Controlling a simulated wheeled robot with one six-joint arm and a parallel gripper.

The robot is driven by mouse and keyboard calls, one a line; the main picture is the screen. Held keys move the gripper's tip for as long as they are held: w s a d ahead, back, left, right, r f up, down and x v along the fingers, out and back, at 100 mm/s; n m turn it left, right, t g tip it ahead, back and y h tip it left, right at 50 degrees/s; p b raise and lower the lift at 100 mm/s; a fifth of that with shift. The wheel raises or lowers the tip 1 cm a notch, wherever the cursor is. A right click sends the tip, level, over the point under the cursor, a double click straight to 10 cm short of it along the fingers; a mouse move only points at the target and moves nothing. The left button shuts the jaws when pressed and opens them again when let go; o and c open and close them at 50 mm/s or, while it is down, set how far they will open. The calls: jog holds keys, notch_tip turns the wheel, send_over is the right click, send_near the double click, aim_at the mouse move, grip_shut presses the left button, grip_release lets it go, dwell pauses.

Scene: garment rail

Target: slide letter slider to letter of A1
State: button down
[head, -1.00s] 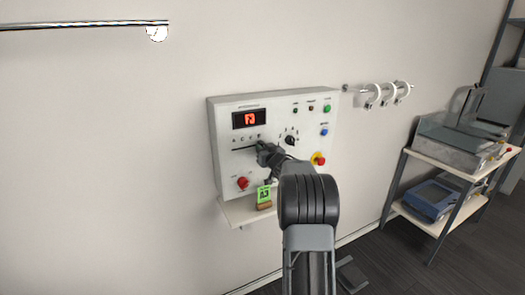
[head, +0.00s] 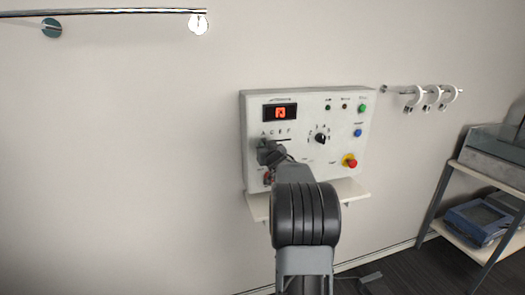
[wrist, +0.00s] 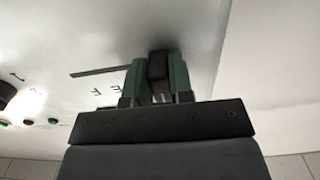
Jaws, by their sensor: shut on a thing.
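The white control panel (head: 297,165) hangs on the wall in the head view, with a letter row A, C, E, F over a dark slot (head: 283,139). My gripper (head: 264,148) is at the slot's left end, below the letter A. In the wrist view its green-lined fingers are shut on the black letter slider (wrist: 158,64), with the slot running off to the left. The red display (head: 281,113) ends in 3; its first character looks like F, but is too small to be sure. My gripper hides the slider in the head view.
A round selector knob (head: 320,139), blue button (head: 357,132), green button (head: 362,108) and red emergency button (head: 351,161) sit to the right. A small shelf (head: 347,190) juts out below the panel. A rail with rings (head: 431,98) is farther right.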

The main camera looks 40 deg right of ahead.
jog(key=shift+a, duration=0.1)
jog(key=c, duration=1)
grip_release()
jog(key=shift+w+a, duration=0.1)
jog(key=b+v, duration=0.2)
jog(key=v, duration=1.2)
jog(key=shift+w+f, duration=0.1)
